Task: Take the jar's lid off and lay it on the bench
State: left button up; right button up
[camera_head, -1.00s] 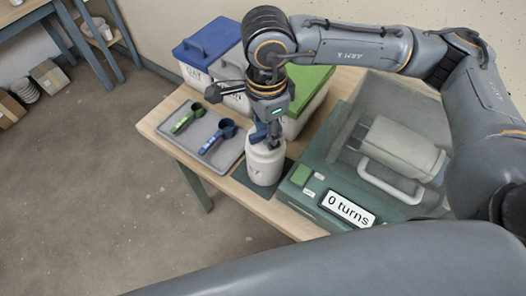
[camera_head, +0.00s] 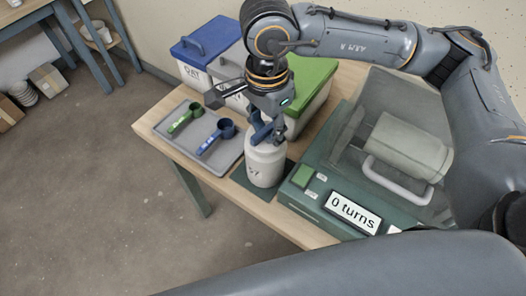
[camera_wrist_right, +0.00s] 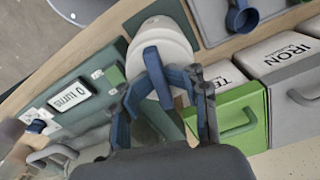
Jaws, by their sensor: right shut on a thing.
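The white jar (camera_head: 266,165) stands upright on a dark green mat at the bench's front edge, left of the green machine. My right gripper (camera_head: 266,135) is over the jar's top with its blue fingers shut on the lid. The fingers hide most of the lid, and I cannot tell whether a gap has opened between lid and jar. In the right wrist view the pale jar (camera_wrist_right: 160,38) shows beyond the blue fingers of the right gripper (camera_wrist_right: 160,92). My left gripper is not in view.
The wooden bench (camera_head: 160,122) holds a grey tray (camera_head: 226,160) with a green scoop (camera_head: 186,117) and a blue scoop (camera_head: 218,136). Lidded bins (camera_head: 312,80) stand behind. The green machine (camera_head: 310,203) reads "0 turns". A narrow bare strip lies along the front edge.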

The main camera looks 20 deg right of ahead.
jog(key=shift+s+f+n, duration=0.1)
jog(key=shift+f+n, duration=0.1)
jog(key=shift+n, duration=0.3)
